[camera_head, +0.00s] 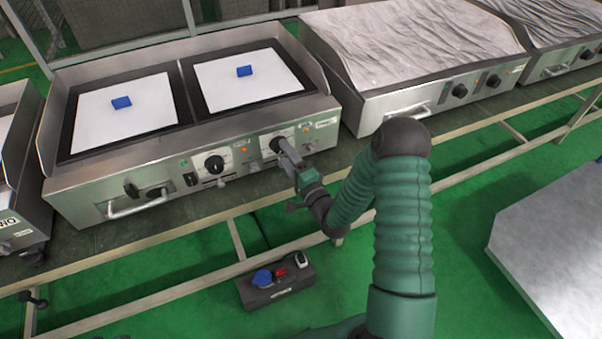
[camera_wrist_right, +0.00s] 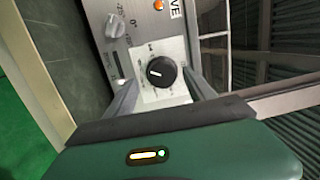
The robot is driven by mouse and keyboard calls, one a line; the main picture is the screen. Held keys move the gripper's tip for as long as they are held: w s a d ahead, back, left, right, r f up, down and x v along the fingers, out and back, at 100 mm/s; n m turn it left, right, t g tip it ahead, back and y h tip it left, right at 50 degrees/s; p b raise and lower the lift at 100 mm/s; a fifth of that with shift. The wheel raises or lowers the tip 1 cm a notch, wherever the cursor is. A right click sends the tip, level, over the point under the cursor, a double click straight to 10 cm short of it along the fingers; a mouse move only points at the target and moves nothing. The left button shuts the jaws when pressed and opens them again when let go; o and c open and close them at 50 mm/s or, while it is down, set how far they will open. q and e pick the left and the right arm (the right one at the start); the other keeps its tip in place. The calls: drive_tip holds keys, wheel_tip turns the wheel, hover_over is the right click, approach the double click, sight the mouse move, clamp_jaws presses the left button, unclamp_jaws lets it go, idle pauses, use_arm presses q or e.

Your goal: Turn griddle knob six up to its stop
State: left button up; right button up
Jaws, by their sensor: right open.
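The griddle (camera_head: 90,195) with two plates stands on the bench, its front panel facing me. A black round knob with a white pointer mark shows in the right wrist view (camera_wrist_right: 161,72), on a pale dial plate (camera_wrist_right: 165,97). In the head view a black knob (camera_head: 276,143) sits at the tip of my right gripper (camera_head: 288,153), partly covered by it. My right gripper is open, its two fingers on either side of the knob in the wrist view (camera_wrist_right: 162,95). I cannot tell whether they touch it. My left gripper is not in view.
Another black knob (camera_head: 214,164) is left of my gripper. A metal handle (camera_head: 137,205) juts from the panel. A second appliance (camera_head: 420,60) stands at the right. A dark box (camera_head: 276,287) with blue and red parts lies below the bench.

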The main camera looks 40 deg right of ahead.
drive_tip(key=s+a+f+p, duration=0.1)
drive_tip(key=s, duration=1.4)
drive_tip(key=shift+a, duration=0.25)
drive_tip(key=shift+f, duration=0.15)
